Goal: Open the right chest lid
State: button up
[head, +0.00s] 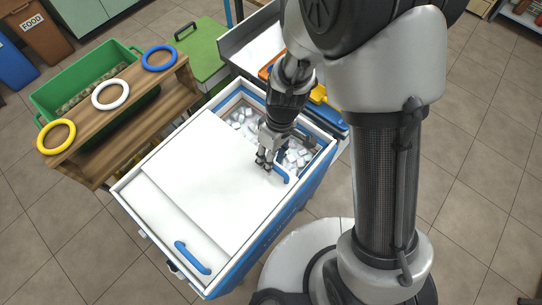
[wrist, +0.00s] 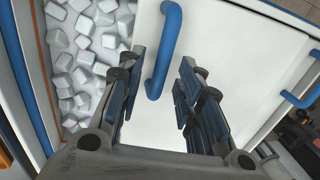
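The white chest (head: 262,232) with blue trim has two flat white lids. The right lid (head: 190,165) lies partly across the chest, and a gap at its far end shows white ice cubes (head: 240,118). Its blue bar handle (head: 281,173) is beside my gripper (head: 265,163). In the wrist view the handle (wrist: 163,50) lies between my two spread fingers (wrist: 160,95), which look apart from it. The ice cubes (wrist: 90,45) show at left there. The other lid's blue handle (head: 192,258) is at the near end of the chest.
A wooden rack (head: 125,120) with yellow, white and blue rings stands left of the chest, by a green bin (head: 82,75). A green board (head: 203,60) and a counter with coloured items are behind. Tiled floor is free at left front and right.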

jog(key=shift+r, duration=0.1)
notch_tip(320, 180, up, 12)
jog(key=w+d, duration=0.1)
jog(key=shift+w+d+f, duration=0.2)
jog(key=shift+w, duration=0.2)
dwell(0.5)
jog(key=s+d+r+m+t+h, duration=0.1)
jog(key=s+d+r+m+t, duration=0.5)
jog(key=s+d+r+m, duration=0.4)
jog(key=s+d+r, duration=0.2)
jog(key=d+r, duration=0.2)
jog(key=r, duration=0.1)
jog(key=shift+r, duration=0.25)
